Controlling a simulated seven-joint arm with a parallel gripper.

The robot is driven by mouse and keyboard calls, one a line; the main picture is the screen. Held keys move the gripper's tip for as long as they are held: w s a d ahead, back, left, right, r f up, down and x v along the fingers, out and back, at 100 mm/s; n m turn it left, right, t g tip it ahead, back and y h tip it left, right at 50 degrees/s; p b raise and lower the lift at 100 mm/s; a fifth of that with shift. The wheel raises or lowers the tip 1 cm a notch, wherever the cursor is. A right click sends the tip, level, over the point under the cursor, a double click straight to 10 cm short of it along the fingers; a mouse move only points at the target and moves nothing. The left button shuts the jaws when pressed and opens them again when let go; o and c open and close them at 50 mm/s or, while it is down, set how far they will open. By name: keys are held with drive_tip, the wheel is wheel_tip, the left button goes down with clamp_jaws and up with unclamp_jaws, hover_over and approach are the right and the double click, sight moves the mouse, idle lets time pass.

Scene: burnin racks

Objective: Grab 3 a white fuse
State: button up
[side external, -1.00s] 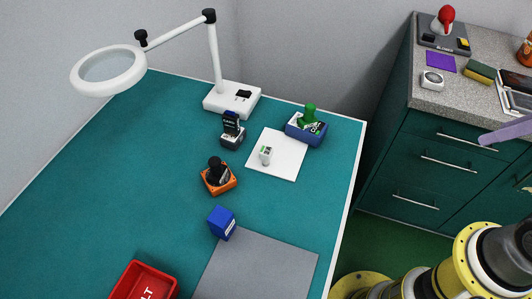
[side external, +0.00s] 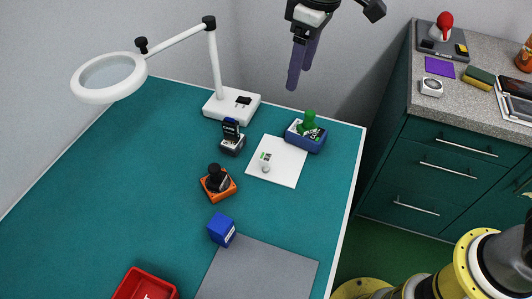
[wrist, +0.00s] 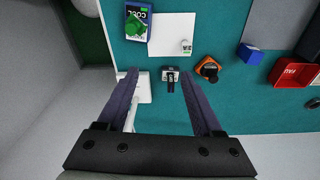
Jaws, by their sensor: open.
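The white fuse (side external: 265,158) is a small pale piece with a green mark, on a white sheet (side external: 287,172) at the back right of the teal table. It also shows in the wrist view (wrist: 186,45), near the sheet's lower right corner. My gripper (side external: 300,72) is open and empty, with two dark purple fingers pointing down. It hangs high above the back edge of the table, well apart from the fuse. In the wrist view the open fingers (wrist: 160,80) frame a small dark block, with the fuse beyond them.
A blue box with a green knob (side external: 306,132) stands behind the sheet. A dark block (side external: 231,137), an orange-based black knob (side external: 218,184) and a blue cube (side external: 222,230) stand left of it. A white magnifier lamp (side external: 230,104) stands at the back. A red bin (side external: 145,284) is in front.

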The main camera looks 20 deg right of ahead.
drive_tip(key=n+g, duration=0.1)
drive_tip(key=n, duration=0.1)
approach(266, 157)
drive_tip(key=shift+h, duration=0.4)
drive_tip(key=f, duration=1.2)
drive_tip(key=shift+w+a, duration=0.2)
drive_tip(key=shift+a, duration=0.15)
clamp_jaws()
